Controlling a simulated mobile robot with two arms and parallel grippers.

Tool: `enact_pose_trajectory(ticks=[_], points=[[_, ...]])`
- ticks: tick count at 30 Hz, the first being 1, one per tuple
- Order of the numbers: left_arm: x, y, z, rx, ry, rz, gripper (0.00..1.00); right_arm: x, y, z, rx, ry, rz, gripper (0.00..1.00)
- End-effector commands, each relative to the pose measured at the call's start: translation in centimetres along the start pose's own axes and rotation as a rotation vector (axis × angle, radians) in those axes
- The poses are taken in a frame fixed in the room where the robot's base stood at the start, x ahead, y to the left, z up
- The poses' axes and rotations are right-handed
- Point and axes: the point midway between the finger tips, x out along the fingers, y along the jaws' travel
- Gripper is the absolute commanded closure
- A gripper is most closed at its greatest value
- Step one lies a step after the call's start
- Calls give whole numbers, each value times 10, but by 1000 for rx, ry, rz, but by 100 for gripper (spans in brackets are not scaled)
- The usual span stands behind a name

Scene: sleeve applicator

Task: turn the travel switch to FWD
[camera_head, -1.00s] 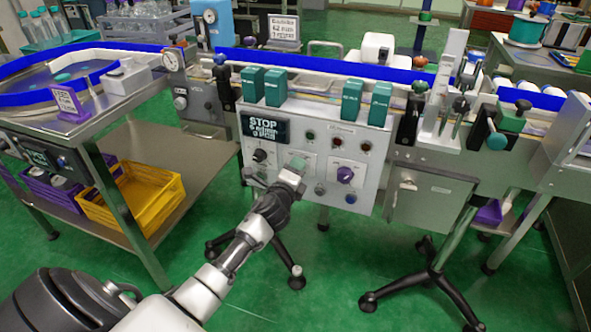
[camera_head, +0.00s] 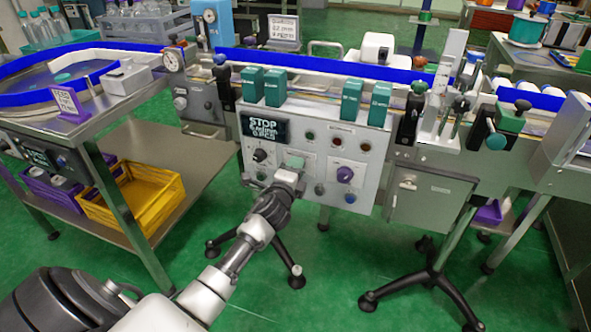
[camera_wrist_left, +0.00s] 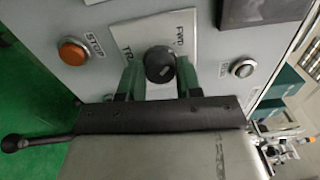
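The travel switch is a round black knob (camera_wrist_left: 159,66) on a white plate (camera_wrist_left: 126,38) with partly hidden lettering, in the left wrist view. A small pale mark shows on its lower right. My left gripper (camera_wrist_left: 160,78) has its green fingers on either side of the knob, close against it. In the head view the left gripper (camera_head: 292,168) is at the lower middle of the grey control panel (camera_head: 378,150) and hides the switch. The panel's display (camera_head: 266,129) reads STOP. My right gripper is not in view.
A purple knob (camera_head: 345,174) and a black knob (camera_head: 260,155) are on the panel.

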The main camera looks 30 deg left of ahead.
Motion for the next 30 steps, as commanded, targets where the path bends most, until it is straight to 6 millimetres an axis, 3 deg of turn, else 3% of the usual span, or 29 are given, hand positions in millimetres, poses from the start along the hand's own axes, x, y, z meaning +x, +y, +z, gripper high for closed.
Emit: enact_pose_trajectory(ticks=[1, 4, 14, 17, 21, 30], points=[[0, 1, 0, -1, 0, 2, 58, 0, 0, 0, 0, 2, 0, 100], [0, 1, 0, 0, 0, 2, 42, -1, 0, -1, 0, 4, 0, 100], [-3, 0, 0, 2, 0, 1, 41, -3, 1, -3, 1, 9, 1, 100], [-14, 0, 0, 2, 0, 2, 41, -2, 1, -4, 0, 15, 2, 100], [-41, 1, -1, 2, 1, 3, 41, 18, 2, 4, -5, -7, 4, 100], [-95, 1, 0, 0, 0, 3, 41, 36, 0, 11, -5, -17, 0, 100]])
